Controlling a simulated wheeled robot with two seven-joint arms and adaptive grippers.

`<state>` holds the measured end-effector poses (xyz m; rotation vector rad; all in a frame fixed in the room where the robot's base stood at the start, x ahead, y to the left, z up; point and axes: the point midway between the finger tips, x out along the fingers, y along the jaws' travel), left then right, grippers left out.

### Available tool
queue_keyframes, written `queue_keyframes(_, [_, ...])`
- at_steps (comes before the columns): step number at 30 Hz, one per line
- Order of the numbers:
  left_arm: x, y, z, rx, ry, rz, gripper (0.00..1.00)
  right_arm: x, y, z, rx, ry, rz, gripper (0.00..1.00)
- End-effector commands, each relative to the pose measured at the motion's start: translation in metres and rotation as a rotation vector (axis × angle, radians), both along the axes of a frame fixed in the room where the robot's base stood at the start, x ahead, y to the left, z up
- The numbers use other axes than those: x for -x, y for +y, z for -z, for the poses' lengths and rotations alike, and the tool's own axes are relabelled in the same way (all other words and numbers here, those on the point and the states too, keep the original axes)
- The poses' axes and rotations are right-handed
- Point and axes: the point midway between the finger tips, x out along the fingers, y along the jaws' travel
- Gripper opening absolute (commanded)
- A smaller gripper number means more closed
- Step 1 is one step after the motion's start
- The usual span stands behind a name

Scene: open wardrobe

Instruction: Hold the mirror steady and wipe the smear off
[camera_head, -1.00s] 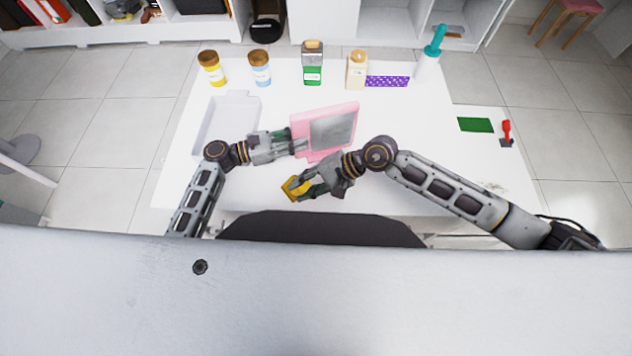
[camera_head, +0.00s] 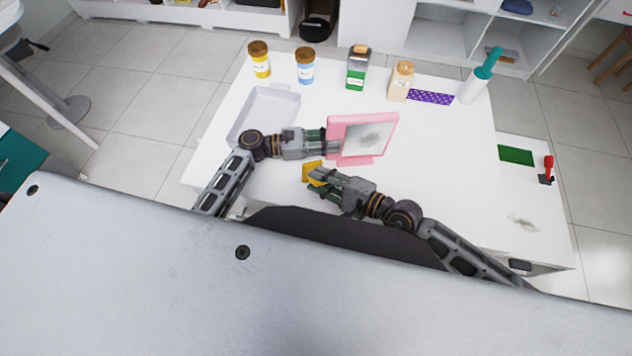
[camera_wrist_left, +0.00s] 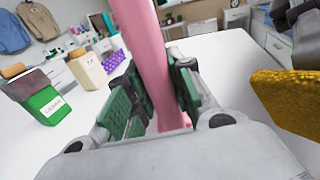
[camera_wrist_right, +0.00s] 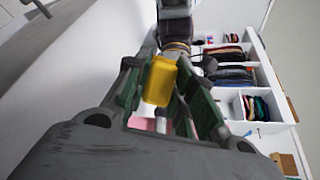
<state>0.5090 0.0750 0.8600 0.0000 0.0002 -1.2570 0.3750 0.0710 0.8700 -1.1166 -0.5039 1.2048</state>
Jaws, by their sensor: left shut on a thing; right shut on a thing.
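The pink-framed mirror (camera_head: 369,137) stands upright on its base on the white table, with a grey smear across its face. My left gripper (camera_head: 328,145) is shut on the mirror's left frame edge. The pink frame also shows between the green pads in the left wrist view (camera_wrist_left: 158,70). My right gripper (camera_head: 318,182) is shut on a yellow sponge (camera_head: 311,171), in front of and to the left of the mirror's base, apart from the mirror. The sponge also shows between the fingers in the right wrist view (camera_wrist_right: 160,81).
A grey-white tray (camera_head: 293,104) lies behind my left arm. Several jars and bottles, including a green-labelled one (camera_head: 355,78), line the table's back. A purple dotted cloth (camera_head: 432,98) and a teal-topped bottle (camera_head: 482,78) are at back right.

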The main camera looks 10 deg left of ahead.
Motion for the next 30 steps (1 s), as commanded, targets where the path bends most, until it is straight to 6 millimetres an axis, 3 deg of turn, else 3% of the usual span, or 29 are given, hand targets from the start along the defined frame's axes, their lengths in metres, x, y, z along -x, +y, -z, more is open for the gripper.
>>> queue_keyframes(17, [0.0, 0.0, 0.0, 0.0, 0.0, 0.0, 0.04, -0.016, -0.03, 0.006, -0.099, -0.106, 0.171, 0.05])
queue_keyframes(30, [0.0, 0.0, 0.0, 0.0, 0.0, 0.0, 0.04, -0.022, -0.078, 0.006, -0.18, -0.237, 0.373, 0.05])
